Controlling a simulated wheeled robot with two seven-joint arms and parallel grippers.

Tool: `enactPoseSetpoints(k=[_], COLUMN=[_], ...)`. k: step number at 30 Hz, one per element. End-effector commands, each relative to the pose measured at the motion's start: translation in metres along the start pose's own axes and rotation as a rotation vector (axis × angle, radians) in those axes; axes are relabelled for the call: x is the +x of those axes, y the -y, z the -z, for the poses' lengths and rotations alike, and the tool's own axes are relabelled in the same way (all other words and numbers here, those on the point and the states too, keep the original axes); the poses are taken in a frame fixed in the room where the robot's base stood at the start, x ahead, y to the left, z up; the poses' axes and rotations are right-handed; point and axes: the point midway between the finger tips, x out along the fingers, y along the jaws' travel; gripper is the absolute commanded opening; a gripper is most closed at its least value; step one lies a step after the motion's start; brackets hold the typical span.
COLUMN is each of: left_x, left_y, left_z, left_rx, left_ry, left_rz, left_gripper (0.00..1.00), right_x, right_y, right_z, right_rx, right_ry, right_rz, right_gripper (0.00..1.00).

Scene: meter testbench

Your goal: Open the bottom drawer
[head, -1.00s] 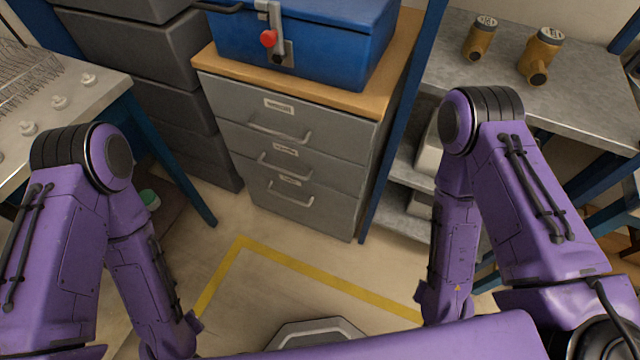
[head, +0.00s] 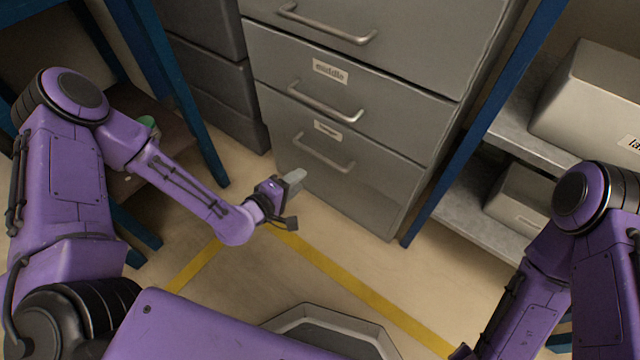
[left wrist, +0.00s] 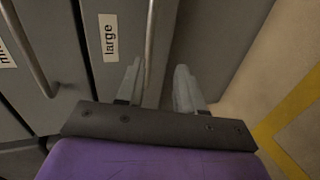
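The grey cabinet's bottom drawer (head: 358,182) is shut, with a bar handle (head: 323,153) and a small label above it. My left gripper (head: 296,178) is in front of the drawer's lower left part, just below and left of the handle in the head view. In the left wrist view, the left gripper (left wrist: 158,85) is open, with its two fingers apart. The bar handle (left wrist: 150,40) runs up the picture between the fingertips, beside a label reading "large". I cannot tell whether it touches a finger. My right gripper is out of view.
The middle drawer (head: 345,85) above is shut and has its own handle. A blue shelf post (head: 480,125) and shelves with grey boxes (head: 590,105) stand to the right. A blue table leg (head: 190,100) is at left. Floor with a yellow line (head: 345,285) is clear in front.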

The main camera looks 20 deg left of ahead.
Motion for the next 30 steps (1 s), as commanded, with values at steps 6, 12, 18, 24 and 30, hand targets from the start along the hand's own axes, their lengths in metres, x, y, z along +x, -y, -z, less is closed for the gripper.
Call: enactPoseSetpoints(k=[6,12,18,24,30], left_x=[0.021,0.057,0.099,0.119,0.121], left_y=[-0.001,-0.005,-0.011,-0.015,-0.017], left_z=[0.013,0.013,0.013,0.013,0.013], left_rx=[-0.044,-0.041,-0.043,-0.043,-0.044], left_ry=[-0.002,-0.001,-0.002,-0.002,-0.002], left_rz=[-0.129,-0.132,-0.129,-0.127,-0.127], left_gripper=[0.37,0.37,0.37,0.37,0.37], right_x=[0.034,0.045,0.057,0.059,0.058], right_y=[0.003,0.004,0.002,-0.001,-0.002], right_z=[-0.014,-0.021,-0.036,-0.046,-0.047], right_rx=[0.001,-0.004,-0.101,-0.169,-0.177], right_ry=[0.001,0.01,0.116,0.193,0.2], right_rz=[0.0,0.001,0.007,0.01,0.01], right_gripper=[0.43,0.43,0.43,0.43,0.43])
